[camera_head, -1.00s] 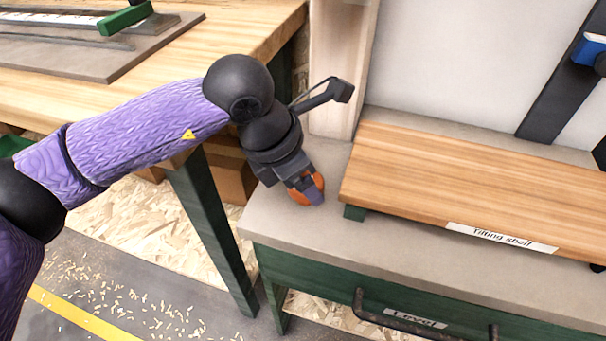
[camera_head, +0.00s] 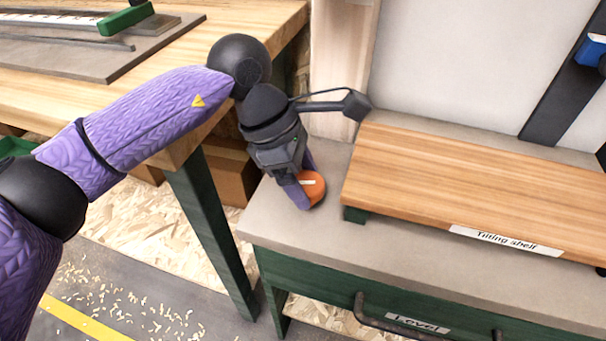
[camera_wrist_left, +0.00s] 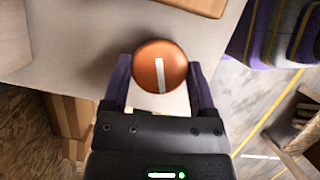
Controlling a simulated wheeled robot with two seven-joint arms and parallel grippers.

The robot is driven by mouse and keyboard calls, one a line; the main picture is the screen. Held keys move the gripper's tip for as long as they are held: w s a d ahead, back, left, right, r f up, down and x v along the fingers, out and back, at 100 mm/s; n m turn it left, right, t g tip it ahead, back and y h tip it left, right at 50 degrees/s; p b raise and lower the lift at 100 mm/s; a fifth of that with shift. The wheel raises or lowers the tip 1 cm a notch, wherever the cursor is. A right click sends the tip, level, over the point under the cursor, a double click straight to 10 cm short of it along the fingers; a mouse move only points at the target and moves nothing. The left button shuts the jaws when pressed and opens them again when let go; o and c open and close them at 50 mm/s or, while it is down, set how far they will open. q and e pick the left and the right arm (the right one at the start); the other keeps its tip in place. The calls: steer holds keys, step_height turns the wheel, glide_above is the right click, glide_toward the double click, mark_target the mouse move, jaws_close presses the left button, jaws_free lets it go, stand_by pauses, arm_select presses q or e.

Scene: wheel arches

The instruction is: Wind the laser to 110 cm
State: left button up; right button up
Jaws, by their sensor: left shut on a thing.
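An orange round knob (camera_head: 312,186) with a white line on its face stands at the left end of the grey bench top (camera_head: 300,228). My left gripper (camera_head: 306,190) is shut on it, one finger on each side. In the left wrist view the knob (camera_wrist_left: 160,66) sits between the two dark purple fingertips (camera_wrist_left: 160,85), its white line running nearly straight down the picture. No laser and no height scale can be made out for certain. My right gripper is not in view.
A wooden tilting shelf (camera_head: 450,185) lies right of the knob, above a green drawer front with a handle (camera_head: 400,328). A wooden table (camera_head: 140,90) stands at the left. A blue piece (camera_head: 590,48) sits on a dark rail at the upper right.

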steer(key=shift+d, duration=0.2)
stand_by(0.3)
arm_select(q)
steer(key=o, duration=1.1)
steer(key=shift+o, duration=0.2)
steer(key=p+v, duration=0.4)
steer(key=v, duration=0.6)
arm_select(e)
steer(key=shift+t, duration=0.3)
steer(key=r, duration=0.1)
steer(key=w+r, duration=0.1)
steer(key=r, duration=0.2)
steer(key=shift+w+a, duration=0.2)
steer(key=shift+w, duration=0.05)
